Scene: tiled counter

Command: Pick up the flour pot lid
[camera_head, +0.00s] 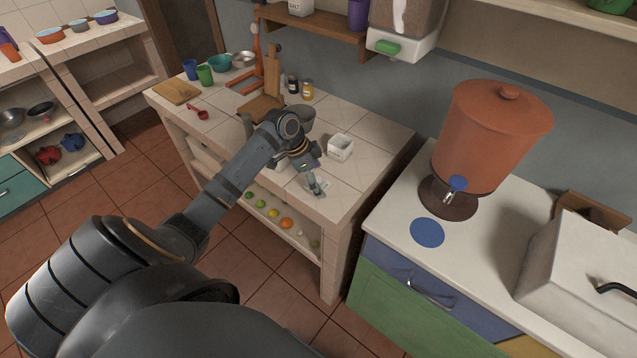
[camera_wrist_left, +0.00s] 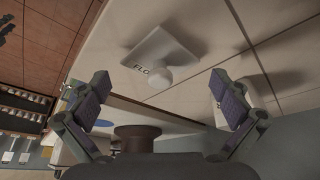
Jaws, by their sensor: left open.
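The flour pot lid (camera_wrist_left: 150,50) is a pale square plate with a round knob (camera_wrist_left: 179,69) and the letters "FLO" on its face, lying on the tiled counter in the left wrist view. My left gripper (camera_wrist_left: 160,82) is open, its two fingers apart on either side of the knob in that view, with nothing held. In the head view the left gripper (camera_head: 317,187) points down over the counter's near right end; the lid is hard to make out there. A white open square pot (camera_head: 340,149) stands just behind the gripper. My right gripper is not in view.
The tiled counter (camera_head: 370,134) holds a wooden board, cups, bowls and small jars toward the left and back. A clay dispenser (camera_head: 490,135) stands on the separate white-topped cabinet (camera_head: 385,215) at right. The tiled surface around the white pot is mostly free.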

